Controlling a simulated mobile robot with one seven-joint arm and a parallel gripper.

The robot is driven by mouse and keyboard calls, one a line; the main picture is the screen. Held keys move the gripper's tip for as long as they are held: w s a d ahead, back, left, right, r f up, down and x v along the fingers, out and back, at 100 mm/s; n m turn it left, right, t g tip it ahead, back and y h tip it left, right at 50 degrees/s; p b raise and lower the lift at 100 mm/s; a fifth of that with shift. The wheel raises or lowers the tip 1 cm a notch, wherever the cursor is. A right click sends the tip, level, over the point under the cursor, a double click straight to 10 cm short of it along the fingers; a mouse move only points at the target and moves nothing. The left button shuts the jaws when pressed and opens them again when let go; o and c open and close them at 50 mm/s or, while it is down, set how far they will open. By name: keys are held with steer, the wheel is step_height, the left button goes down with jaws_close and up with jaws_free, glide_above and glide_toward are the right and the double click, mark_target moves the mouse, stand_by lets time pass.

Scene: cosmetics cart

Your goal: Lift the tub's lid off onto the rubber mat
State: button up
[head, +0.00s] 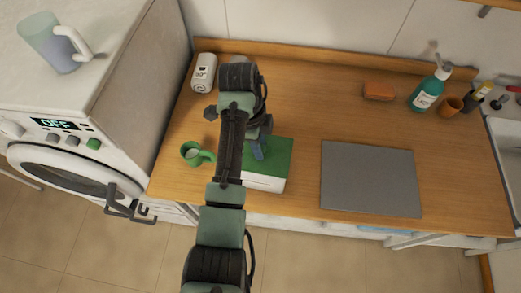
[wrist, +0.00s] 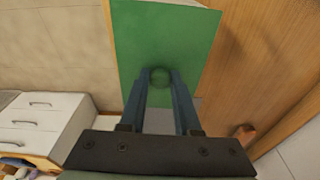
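The tub (head: 262,184) is a white box near the counter's front edge, left of centre. Its flat green lid (head: 279,152) covers its top and looks level, with no clear gap below it. In the wrist view the lid (wrist: 160,35) fills the upper middle, with a round green knob (wrist: 160,77) on it. My gripper (head: 258,155) is over the lid; in the wrist view its two blue fingers (wrist: 160,82) press against the knob's sides. The knob is hidden in the head view. The rubber mat (head: 370,180) is a flat, bare grey square right of the tub.
A sponge (head: 379,91), a teal pump bottle (head: 427,90) and a brown cup (head: 449,106) stand at the back right. Open counter lies behind the mat.

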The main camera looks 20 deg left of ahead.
jaws_close()
steer(key=shift+r, duration=0.15)
